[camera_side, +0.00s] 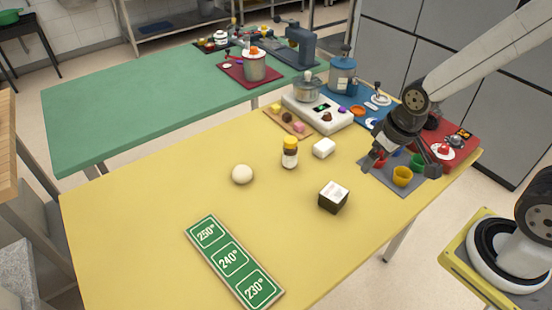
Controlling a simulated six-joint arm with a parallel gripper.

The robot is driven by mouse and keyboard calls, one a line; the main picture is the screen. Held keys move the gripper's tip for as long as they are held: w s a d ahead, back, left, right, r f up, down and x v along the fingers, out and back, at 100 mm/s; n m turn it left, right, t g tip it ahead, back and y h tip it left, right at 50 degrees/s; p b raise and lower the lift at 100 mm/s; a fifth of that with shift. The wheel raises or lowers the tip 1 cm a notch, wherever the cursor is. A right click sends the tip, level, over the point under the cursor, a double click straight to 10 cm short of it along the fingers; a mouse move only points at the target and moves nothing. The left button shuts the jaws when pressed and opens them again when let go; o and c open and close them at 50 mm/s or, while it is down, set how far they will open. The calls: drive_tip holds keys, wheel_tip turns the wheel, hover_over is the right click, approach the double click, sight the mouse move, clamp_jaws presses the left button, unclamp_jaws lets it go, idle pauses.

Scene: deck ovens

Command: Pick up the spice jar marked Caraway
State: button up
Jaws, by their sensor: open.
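A small spice jar (290,153) with a yellow cap, a dark body and a white label stands upright on the yellow table (130,220). The writing on its label is too small to read. It is the only such jar that I can make out. My gripper (403,164) is open, at the right end of the table, over the grey mat with colored cups. It is well to the right of the jar and apart from it.
A green temperature board (233,262) lies in front. A white scale (317,113) stands behind. The table's left part is clear.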

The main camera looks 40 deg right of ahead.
drive_tip(key=n+t+y, duration=0.5)
drive_tip(key=n+t, duration=0.1)
drive_tip(key=t, duration=0.2)
approach(296, 140)
drive_tip(key=w+f, duration=0.3)
drive_tip(key=w, duration=0.1)
drive_tip(key=shift+w+a+f+n+t+y, duration=0.1)
drive_tip(key=shift+a+f+n+t+y, duration=0.1)
drive_tip(key=shift+a+y, duration=0.3)
drive_tip(key=shift+a+f+n+t+y, duration=0.1)
drive_tip(key=shift+a+t+y, duration=0.1)
drive_tip(key=shift+y, duration=0.5)
drive_tip(key=shift+w, duration=0.1)
drive_tip(key=shift+x, duration=1.3)
drive_tip(key=shift+a, duration=0.1)
drive_tip(key=shift+x, duration=2.5)
